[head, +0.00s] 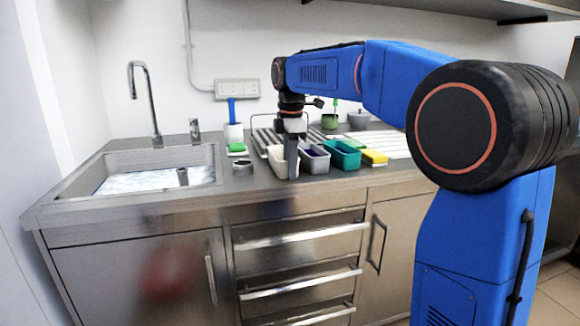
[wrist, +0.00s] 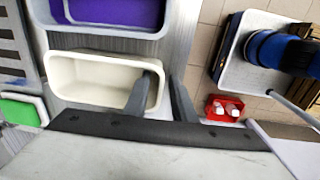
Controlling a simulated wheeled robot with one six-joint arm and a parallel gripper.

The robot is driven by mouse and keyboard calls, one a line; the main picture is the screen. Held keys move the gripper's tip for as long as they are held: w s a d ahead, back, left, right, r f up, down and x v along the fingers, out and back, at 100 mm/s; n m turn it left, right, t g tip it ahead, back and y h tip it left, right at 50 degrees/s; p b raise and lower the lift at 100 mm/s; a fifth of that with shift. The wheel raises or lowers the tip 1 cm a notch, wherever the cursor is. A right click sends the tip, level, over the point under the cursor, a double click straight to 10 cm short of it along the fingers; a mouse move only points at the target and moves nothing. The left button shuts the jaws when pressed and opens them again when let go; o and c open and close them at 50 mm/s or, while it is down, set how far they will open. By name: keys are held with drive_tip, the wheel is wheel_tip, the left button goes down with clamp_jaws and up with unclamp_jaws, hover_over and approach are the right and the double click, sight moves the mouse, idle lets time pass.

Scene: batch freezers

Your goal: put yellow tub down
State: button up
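The yellow tub, pale cream in colour, (head: 277,163) is at the front of the counter, left of the grey tub, and looks upright and level with it. In the wrist view the cream tub (wrist: 85,57) looks empty. My gripper (wrist: 160,76) straddles its end wall, one finger inside and one outside. The fingers are apart, and a narrow gap seems to show beside the wall. In the head view my gripper (head: 292,172) points straight down at the tub's front right side. Contact between the tub's base and the counter is hard to see.
A small round metal item (head: 243,166) and the sink (head: 88,188) lie left. A drying rack (head: 262,140) is behind.

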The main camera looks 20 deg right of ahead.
drive_tip(key=shift+r, duration=0.15)
wheel_tip(320, 180, up, 12)
drive_tip(key=shift+s, duration=0.25)
idle(0.3)
drive_tip(key=s+d+f+m+t, duration=0.15)
drive_tip(key=s+f+m, duration=0.3)
drive_tip(key=s, duration=0.45)
drive_tip(key=s+d+f+m+t, duration=0.1)
drive_tip(key=s+d+f+m, duration=0.25)
drive_tip(key=s+f, duration=0.4)
drive_tip(key=s+d+f+m+t, duration=0.1)
drive_tip(key=s+d+f+m, duration=0.1)
drive_tip(key=s+f+m, duration=0.8)
drive_tip(key=s+f, duration=0.8)
drive_tip(key=shift+s+f+t, duration=0.25)
drive_tip(key=shift+s+t, duration=0.1)
drive_tip(key=shift+s, duration=0.05)
